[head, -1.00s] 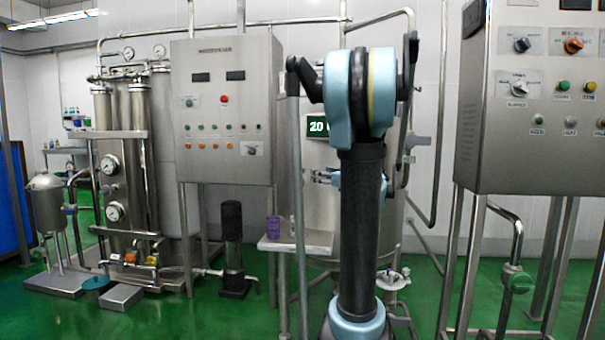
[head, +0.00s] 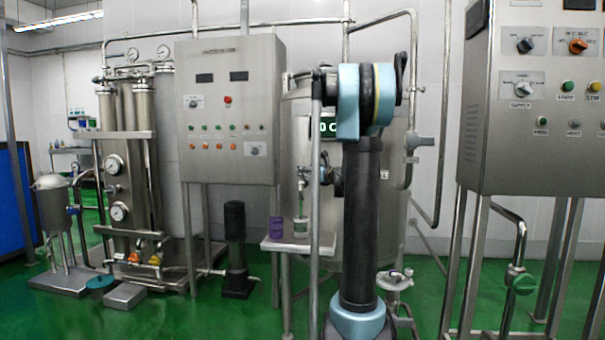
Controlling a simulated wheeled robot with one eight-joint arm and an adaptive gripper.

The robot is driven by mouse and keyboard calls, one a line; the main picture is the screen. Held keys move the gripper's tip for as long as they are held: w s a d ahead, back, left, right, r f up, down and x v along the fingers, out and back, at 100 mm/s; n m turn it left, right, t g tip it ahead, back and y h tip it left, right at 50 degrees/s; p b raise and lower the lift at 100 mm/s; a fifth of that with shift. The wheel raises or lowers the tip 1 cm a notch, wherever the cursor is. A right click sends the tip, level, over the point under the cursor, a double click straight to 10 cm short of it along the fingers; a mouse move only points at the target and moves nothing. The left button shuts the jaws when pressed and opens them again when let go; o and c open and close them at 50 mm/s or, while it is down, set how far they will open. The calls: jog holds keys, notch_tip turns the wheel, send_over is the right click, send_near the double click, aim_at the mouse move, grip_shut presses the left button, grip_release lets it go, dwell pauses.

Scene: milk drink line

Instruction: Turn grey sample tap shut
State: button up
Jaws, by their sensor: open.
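The grey sample tap (head: 303,172) seems to be the small pale fitting on the front of the tank, above a small stand. It is too small to tell which way its handle points. My gripper (head: 318,176) is open in front of the tank, just right of this fitting. Its fingertips are small and partly overlap the upright pipe, so I cannot tell whether they touch the tap. A clear container with greenish contents (head: 301,227) stands on the stand below the tap.
A purple container (head: 276,228) stands on the small white stand (head: 290,244), left of the clear one. An upright pipe (head: 315,240) passes close in front. A control cabinet (head: 231,110) is at left, another (head: 540,150) at right. Green floor lies open at front.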

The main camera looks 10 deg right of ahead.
jog(key=shift+x, duration=1.75)
jog(key=shift+c, duration=0.6)
jog(key=c, duration=1)
